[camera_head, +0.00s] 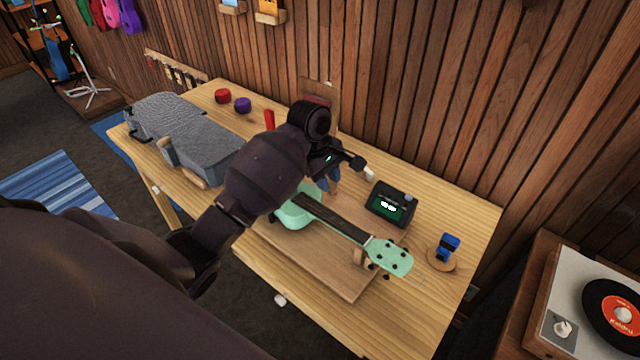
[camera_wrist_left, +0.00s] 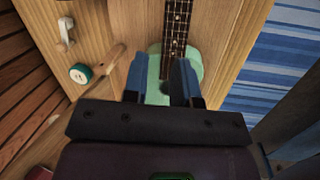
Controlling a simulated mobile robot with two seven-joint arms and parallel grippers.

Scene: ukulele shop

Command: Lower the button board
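No part is clearly readable as a button board. A small upright brown board (camera_head: 318,90) stands at the table's back edge, near the wall, partly hidden behind my left wrist. My left gripper (camera_head: 330,183) points down over the body of a mint-green ukulele (camera_head: 342,226). In the left wrist view its two blue fingers (camera_wrist_left: 163,82) are apart, with the ukulele body (camera_wrist_left: 154,62) showing between and beyond them. I cannot tell whether they touch it. A round green-and-white knob (camera_wrist_left: 80,73) on a wooden piece shows left of the fingers. My right gripper is out of view.
The ukulele lies on a wooden work board (camera_head: 318,270). A black tuner-like box with a lit green display (camera_head: 390,204) and a blue clip on a round stand (camera_head: 446,250) are to the right. A grey case (camera_head: 190,130) fills the table's left; a turntable (camera_head: 590,310) stands lower right.

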